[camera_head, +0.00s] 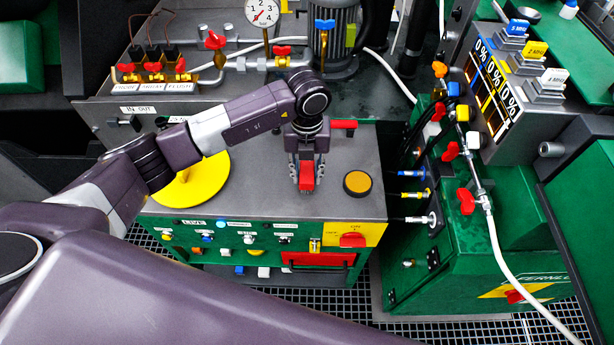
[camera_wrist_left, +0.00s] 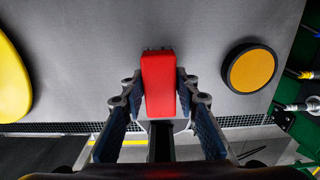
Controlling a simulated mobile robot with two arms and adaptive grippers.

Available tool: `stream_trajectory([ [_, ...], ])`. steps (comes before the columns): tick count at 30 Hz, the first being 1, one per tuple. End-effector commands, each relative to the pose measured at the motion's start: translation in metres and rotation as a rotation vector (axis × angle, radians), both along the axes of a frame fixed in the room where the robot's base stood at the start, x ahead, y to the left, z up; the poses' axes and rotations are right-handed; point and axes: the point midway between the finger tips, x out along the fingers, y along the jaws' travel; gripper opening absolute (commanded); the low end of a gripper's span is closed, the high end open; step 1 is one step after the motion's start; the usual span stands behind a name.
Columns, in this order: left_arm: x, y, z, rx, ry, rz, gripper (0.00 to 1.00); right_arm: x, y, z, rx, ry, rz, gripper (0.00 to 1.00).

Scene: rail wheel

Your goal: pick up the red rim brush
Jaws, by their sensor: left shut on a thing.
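The red rim brush (camera_head: 306,180) shows as a red block above the grey top of the green cabinet in the head view. My left gripper (camera_head: 306,167) points down over it and is shut on it. In the left wrist view the red brush (camera_wrist_left: 158,85) sits between the two fingers of my left gripper (camera_wrist_left: 160,98), with a finger along each side. I cannot tell whether the brush still touches the cabinet top. My right gripper is not in view.
A yellow disc (camera_head: 192,182) lies left of the gripper and a round yellow-topped puck (camera_head: 357,183) stands to the right. A red piece (camera_head: 344,124) is behind. Pipes with red valve handles (camera_head: 215,41) and a gauge (camera_head: 262,11) line the back. A green machine (camera_head: 470,235) stands at right.

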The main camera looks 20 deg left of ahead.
Motion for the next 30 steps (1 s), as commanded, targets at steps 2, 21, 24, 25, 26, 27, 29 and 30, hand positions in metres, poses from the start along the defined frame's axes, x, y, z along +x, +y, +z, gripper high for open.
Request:
stream_trajectory([
  [2, 0.001, 0.000, 0.013, -0.001, -0.005, -0.001, 0.04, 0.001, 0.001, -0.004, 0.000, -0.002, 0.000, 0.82],
  [21, 0.001, 0.000, 0.171, 0.001, -0.004, 0.000, 0.04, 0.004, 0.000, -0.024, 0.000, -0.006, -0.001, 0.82],
  [24, 0.000, 0.000, 0.179, 0.001, -0.002, 0.000, 0.04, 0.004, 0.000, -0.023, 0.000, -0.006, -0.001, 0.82],
  [25, 0.000, 0.000, 0.180, 0.001, -0.002, 0.001, 0.04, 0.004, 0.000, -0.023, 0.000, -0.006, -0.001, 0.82],
  [26, 0.000, 0.000, 0.181, 0.001, -0.002, 0.001, 0.04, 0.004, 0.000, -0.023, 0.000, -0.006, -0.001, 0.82],
  [27, 0.000, 0.000, 0.183, 0.000, -0.001, 0.002, 0.04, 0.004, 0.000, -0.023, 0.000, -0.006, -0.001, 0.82],
  [29, 0.000, 0.000, 0.184, 0.000, -0.001, 0.001, 0.04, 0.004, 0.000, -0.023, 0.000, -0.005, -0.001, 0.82],
  [30, 0.000, 0.000, 0.184, 0.000, 0.000, 0.001, 0.04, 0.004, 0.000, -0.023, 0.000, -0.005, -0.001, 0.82],
])
